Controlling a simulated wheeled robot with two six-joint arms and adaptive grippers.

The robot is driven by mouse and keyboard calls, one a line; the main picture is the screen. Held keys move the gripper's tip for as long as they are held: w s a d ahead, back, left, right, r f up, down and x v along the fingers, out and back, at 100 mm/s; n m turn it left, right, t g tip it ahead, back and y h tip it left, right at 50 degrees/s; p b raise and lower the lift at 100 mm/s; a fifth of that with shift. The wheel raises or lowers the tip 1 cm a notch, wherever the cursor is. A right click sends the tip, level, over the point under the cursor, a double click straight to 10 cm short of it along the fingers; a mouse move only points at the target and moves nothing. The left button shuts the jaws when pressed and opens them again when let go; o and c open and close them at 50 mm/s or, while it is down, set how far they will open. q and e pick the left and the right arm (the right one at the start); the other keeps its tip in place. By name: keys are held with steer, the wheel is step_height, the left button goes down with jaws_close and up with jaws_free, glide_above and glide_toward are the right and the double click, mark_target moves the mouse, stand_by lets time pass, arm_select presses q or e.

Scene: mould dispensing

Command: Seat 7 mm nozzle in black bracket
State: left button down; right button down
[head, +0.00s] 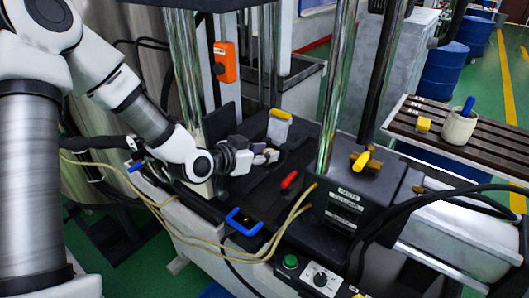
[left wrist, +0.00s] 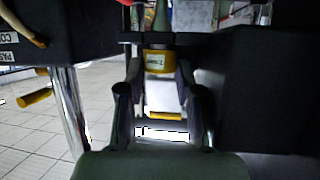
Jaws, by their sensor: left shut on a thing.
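My left gripper (head: 270,157) reaches in from the left over the black machine bed. In the left wrist view its two fingers (left wrist: 161,95) are closed on the sides of a yellow-banded nozzle (left wrist: 158,61). The band carries a small dark label that looks like 7 mm, seen upside down. A greenish tapered part extends from the band. A dark bar (left wrist: 205,39), possibly the black bracket, lies close to the nozzle. I cannot tell whether they touch. In the head view the fingers mostly hide the nozzle. My right gripper is not in view.
A white block with yellow top (head: 279,127) stands just behind the gripper. A black box labelled PASTE (head: 345,200) with a yellow handle (head: 362,160) is to the right. A slatted rack (head: 480,155) holds a yellow block (head: 423,125) and a white cup (head: 458,128). Hoses cross the front.

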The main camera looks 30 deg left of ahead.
arm_select(q)
steer(key=shift+a+f, duration=0.1)
steer(key=c, duration=0.7)
jaws_free()
steer(key=shift+w, duration=0.1)
